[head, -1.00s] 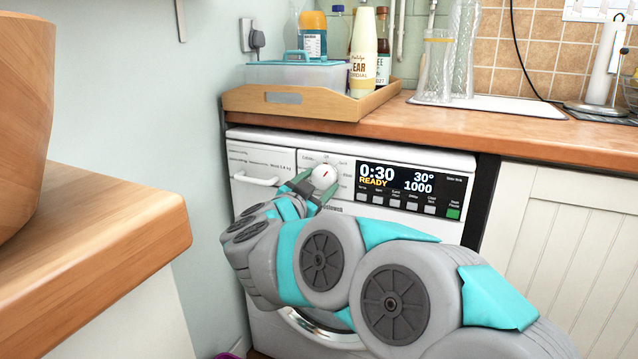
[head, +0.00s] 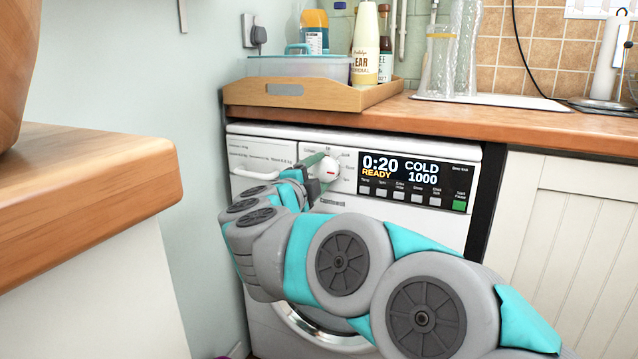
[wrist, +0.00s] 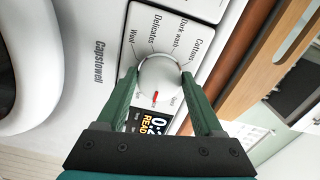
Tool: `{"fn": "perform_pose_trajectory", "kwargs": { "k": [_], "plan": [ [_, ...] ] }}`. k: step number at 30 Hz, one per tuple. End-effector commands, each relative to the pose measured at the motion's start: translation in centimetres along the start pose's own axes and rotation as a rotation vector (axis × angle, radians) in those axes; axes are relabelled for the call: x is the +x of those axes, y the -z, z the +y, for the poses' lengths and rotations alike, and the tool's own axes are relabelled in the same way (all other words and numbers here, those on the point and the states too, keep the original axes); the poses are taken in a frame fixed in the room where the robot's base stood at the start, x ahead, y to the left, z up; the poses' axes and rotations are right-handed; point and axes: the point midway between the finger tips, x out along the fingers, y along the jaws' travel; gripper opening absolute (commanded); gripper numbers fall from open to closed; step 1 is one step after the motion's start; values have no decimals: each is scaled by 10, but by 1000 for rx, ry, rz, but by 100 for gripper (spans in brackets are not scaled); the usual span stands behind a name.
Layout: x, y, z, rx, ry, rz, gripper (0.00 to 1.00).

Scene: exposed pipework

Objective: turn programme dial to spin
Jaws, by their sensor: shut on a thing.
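The white programme dial (head: 329,172) is on the control panel of the white washing machine (head: 270,155). The dial also shows close up in the wrist view (wrist: 160,75). Its red mark points down towards the display side in the wrist view; the labels near the mark are too small to read surely. Readable labels include Cottons, Dark wash, Delicates and Wool. My gripper (wrist: 158,80) has its green fingers on both sides of the dial, shut on it. The display (head: 413,184) reads 0:20, COLD, READY and 1000.
A wooden counter (head: 480,117) overhangs the machine, with a wooden tray (head: 365,98) of bottles and a box above it. A wooden worktop edge (head: 90,200) stands at the near left. A white cabinet door (head: 570,230) is right of the machine.

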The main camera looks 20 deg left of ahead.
Motion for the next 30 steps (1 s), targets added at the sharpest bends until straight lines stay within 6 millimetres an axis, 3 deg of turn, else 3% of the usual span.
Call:
{"fn": "perform_pose_trajectory", "kwargs": {
  "k": [15,30],
  "plan": [
    [0,0,2,413,-2,2,13],
    [0,0,0,542,-4,0,13]
  ]
}}
